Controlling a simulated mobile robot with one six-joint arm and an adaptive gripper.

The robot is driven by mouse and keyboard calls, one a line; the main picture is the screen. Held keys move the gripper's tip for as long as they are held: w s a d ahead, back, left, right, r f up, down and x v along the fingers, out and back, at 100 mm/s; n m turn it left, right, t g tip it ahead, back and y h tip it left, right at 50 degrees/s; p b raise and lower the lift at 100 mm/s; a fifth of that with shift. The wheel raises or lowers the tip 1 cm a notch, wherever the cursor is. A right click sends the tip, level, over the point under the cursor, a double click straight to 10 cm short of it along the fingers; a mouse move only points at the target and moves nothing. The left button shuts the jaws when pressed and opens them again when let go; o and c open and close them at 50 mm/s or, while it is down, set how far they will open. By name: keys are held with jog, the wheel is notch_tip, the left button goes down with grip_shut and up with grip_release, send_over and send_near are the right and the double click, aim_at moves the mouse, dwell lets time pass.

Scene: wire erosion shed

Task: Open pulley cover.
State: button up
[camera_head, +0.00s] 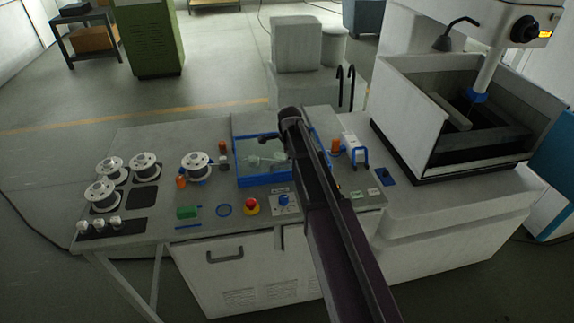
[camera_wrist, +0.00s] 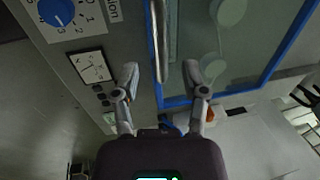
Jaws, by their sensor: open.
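The pulley cover (camera_head: 263,180) is a clear panel in a blue frame on the grey bench top, partly hidden by my arm in the head view. In the wrist view the cover (camera_wrist: 250,60) fills the upper right, and pale round pulleys show through it. It looks closed. A metal bar handle (camera_wrist: 157,38) runs along its left side. My gripper (camera_wrist: 162,77) is open, with one finger on each side of the handle's lower end. The fingers do not appear to touch the handle. In the head view my arm hides the fingers.
A red emergency button (camera_head: 251,206) and a blue knob (camera_head: 284,200) sit in front of the cover. Several wire spools (camera_head: 143,165) stand at the left. A machine tank (camera_head: 465,120) rises at the right. An orange-capped part (camera_head: 336,146) is close right of my arm.

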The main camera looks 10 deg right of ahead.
jog(key=shift+w+f+b, duration=0.2)
jog(key=shift+f+b, duration=0.5)
jog(key=shift+f, duration=0.15)
jog(key=shift+w+f+b, duration=0.15)
jog(key=shift+f+b, duration=0.5)
jog(key=shift+f, duration=0.2)
grip_shut()
